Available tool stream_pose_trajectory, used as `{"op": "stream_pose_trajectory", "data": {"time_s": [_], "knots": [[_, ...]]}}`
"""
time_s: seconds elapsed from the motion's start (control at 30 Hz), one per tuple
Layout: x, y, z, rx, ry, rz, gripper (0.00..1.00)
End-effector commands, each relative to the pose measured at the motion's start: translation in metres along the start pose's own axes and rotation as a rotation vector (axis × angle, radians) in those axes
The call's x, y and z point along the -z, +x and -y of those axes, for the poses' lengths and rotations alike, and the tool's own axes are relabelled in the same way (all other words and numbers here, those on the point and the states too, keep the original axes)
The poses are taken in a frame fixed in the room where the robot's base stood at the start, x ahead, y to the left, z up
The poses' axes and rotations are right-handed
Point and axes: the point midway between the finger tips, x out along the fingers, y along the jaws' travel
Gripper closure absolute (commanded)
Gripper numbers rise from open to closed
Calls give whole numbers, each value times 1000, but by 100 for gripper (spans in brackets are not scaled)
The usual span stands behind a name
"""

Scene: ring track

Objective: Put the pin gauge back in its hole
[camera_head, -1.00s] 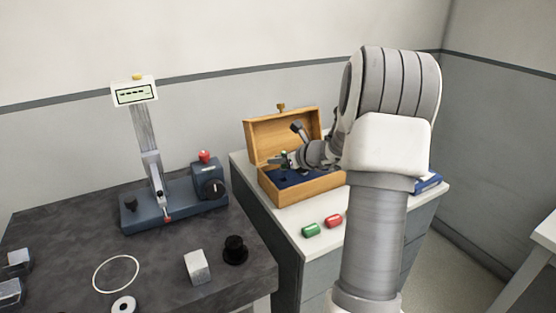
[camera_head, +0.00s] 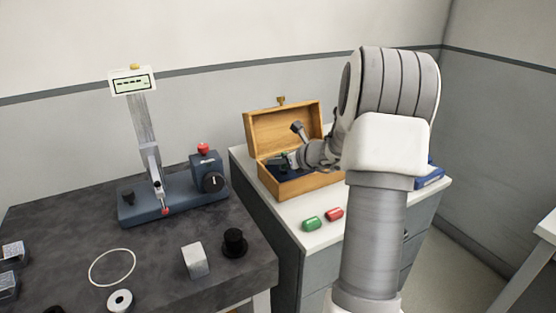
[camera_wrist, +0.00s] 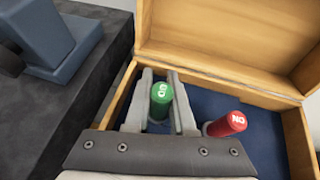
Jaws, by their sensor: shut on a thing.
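The pin gauge is a green-ended pin (camera_wrist: 161,97) marked GO, upright between my fingers in the wrist view. My gripper (camera_wrist: 158,100) is shut on it. In the head view my gripper (camera_head: 284,162) reaches into the open wooden box (camera_head: 312,189) from the right. A red-ended pin (camera_wrist: 228,124) stands, tilted in view, in the blue insert (camera_wrist: 205,98) to the right of my fingers. The lower end of the green pin and its hole are hidden, so I cannot tell how deep it sits.
The box lid (camera_head: 283,128) stands open behind my gripper. A gauge stand (camera_head: 172,200) is on the dark table to the left, with a block (camera_head: 195,261) and ring (camera_head: 112,267).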

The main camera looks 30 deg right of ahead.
Motion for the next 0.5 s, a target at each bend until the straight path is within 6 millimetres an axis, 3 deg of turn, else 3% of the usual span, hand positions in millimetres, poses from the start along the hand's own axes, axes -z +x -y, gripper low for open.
{"op": "stream_pose_trajectory", "data": {"time_s": [0.5], "knots": [[12, 7, 0, 0, 0, 0, 100]]}}
